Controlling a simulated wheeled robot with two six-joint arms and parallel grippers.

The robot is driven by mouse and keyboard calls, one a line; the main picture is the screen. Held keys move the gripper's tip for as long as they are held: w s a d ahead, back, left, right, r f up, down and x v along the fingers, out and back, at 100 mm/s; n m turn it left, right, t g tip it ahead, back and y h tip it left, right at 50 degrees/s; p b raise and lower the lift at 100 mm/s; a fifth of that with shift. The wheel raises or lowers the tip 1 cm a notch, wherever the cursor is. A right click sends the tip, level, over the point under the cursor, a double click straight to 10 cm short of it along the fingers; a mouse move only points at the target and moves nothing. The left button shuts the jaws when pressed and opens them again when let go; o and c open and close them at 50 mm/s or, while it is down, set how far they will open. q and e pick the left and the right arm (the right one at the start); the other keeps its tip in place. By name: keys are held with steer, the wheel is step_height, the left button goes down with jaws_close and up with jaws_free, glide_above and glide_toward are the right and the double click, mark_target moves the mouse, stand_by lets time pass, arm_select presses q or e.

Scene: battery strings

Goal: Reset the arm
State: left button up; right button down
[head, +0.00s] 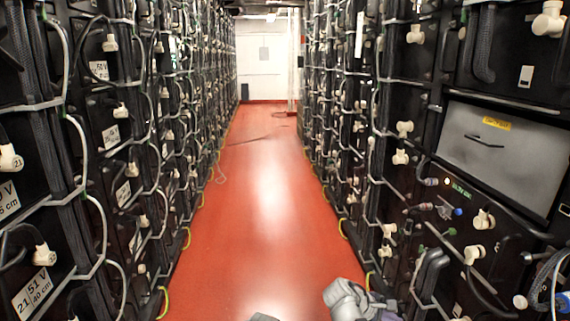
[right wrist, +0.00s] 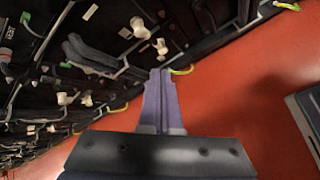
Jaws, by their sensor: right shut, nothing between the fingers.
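My right arm shows at the bottom edge of the head view, right of centre, as a grey link. In the right wrist view my right gripper (right wrist: 161,75) has its two purple-grey fingers together, with nothing between them. Its tips point toward the lower part of the battery rack, over the edge of the red floor. I cannot tell whether they touch the rack. My left gripper is not in view; a small grey piece at the bottom centre of the head view is too cut off to identify.
Tall black battery racks stand on the left (head: 110,140) and right (head: 400,110), with cables and white plugs sticking out. Yellow-green loops line the rack feet.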

steer(key=s+a+f+m+g+y, duration=0.1)
steer(key=s+a+f+m+y, duration=0.2)
steer(key=a, duration=0.5)
steer(key=s+a+f+m+g+y+p, duration=0.1)
steer(key=s+a+m+y, duration=0.15)
steer(key=s+a, duration=0.45)
steer(key=s+a+f+m+y, duration=0.2)
steer(key=s+a+f+y, duration=0.1)
steer(key=a, duration=0.6)
arm_select(q)
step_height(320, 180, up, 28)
steer(key=p, duration=2.7)
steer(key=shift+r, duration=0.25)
arm_select(e)
step_height(320, 180, up, 28)
steer(key=shift+f, duration=0.2)
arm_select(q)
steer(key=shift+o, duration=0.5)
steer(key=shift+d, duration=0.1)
arm_select(e)
steer(key=shift+d, duration=0.1)
